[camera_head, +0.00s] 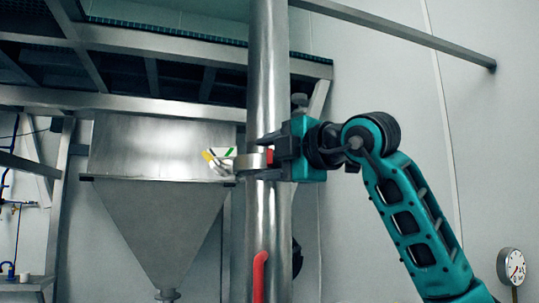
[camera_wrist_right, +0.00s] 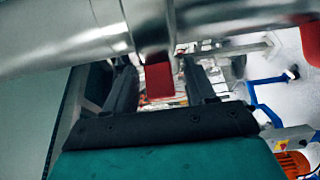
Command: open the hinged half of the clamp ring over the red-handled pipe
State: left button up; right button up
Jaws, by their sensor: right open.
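The steel pipe (camera_head: 268,95) stands upright in the middle of the head view, with its red handle (camera_head: 260,275) low on its front. A silver clamp ring (camera_head: 250,162) shows around the pipe's left side at mid-height. In the wrist view the pipe (camera_wrist_right: 60,35) crosses the top. A red block (camera_wrist_right: 158,80) hangs between the fingers there. My right gripper (camera_head: 272,154) reaches the pipe from the right, level with the ring. In the wrist view its two fingers (camera_wrist_right: 158,70) are apart on either side of the red block. The left gripper is out of view.
A grey hopper (camera_head: 160,205) stands left of the pipe under a metal platform. A small white, yellow and green piece (camera_head: 218,160) shows left of the ring; I cannot tell whether it is attached. A gauge (camera_head: 512,267) is at lower right.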

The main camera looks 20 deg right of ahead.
grip_shut()
dwell(0.5)
